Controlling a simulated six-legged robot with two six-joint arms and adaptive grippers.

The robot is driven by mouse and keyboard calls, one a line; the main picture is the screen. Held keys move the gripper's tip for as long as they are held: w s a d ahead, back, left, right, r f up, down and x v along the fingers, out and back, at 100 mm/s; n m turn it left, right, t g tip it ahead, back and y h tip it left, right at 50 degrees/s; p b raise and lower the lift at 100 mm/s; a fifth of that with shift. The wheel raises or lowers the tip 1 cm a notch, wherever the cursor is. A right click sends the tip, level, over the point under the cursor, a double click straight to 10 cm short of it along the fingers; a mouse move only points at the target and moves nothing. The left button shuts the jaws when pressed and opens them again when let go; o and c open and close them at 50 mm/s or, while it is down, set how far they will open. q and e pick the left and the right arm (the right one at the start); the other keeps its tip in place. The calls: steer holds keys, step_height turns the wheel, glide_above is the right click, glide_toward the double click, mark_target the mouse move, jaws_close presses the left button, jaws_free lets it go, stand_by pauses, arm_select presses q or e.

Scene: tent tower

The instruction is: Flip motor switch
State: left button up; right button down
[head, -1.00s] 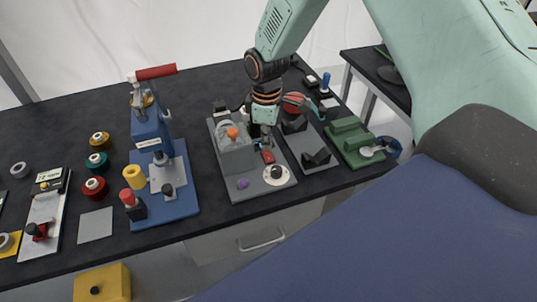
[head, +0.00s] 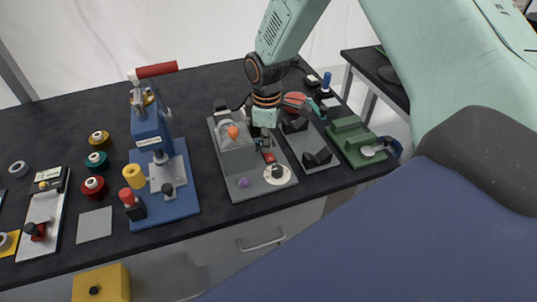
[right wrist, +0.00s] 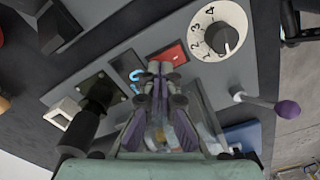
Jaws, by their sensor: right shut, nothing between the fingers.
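A red rocker switch (head: 269,157), likely the motor switch, sits on the grey machine panel (head: 250,190). In the right wrist view the red switch (right wrist: 172,55) lies just beyond my fingertips, beside a white numbered dial with a black knob (right wrist: 222,38). My right gripper (head: 263,142) is over the panel, close to the red switch. In the right wrist view the right gripper (right wrist: 158,70) is shut and empty, its tips at the near edge of the switch. I cannot tell whether they touch it. My left gripper is not in view.
A purple-tipped lever (right wrist: 287,109) and a black cylindrical part (right wrist: 90,110) flank the gripper. A blue press (head: 150,135) is to the left; black and green fixtures (head: 350,138) are to the right.

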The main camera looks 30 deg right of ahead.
steer(key=shift+f, duration=0.45)
steer(key=shift+r, duration=0.15)
step_height(320, 180, up, 7)
steer(key=p, duration=0.6)
stand_by(0.5)
stand_by(0.4)
